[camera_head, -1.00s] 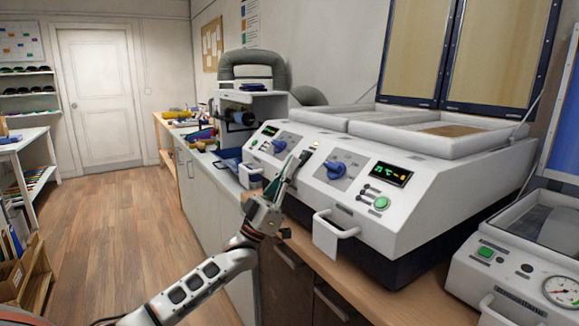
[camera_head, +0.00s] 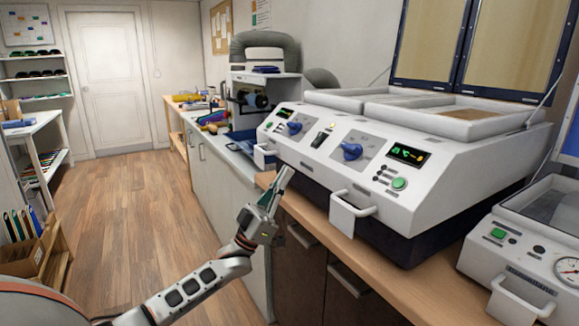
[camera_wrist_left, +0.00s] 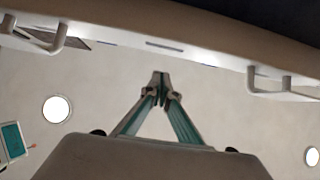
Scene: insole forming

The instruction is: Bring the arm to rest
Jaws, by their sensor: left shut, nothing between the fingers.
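My left gripper (camera_head: 286,172) is shut and empty. In the head view it points up in front of the counter edge, below the front of the white forming machine (camera_head: 335,190). In the left wrist view its two fingertips (camera_wrist_left: 160,82) meet in the middle, with nothing between them. The machine's front underside and its handles (camera_wrist_left: 270,82) show beyond the fingertips, against the ceiling. The left arm reaches in from the bottom left of the head view. My right gripper is not in view.
The machine has blue knobs (camera_head: 351,151), a green button (camera_head: 399,183) and a protruding front handle (camera_head: 352,210). A second machine with a gauge (camera_head: 530,255) stands at the right. The wooden counter edge (camera_head: 400,285) runs below. The wood floor (camera_head: 130,215) at the left is open.

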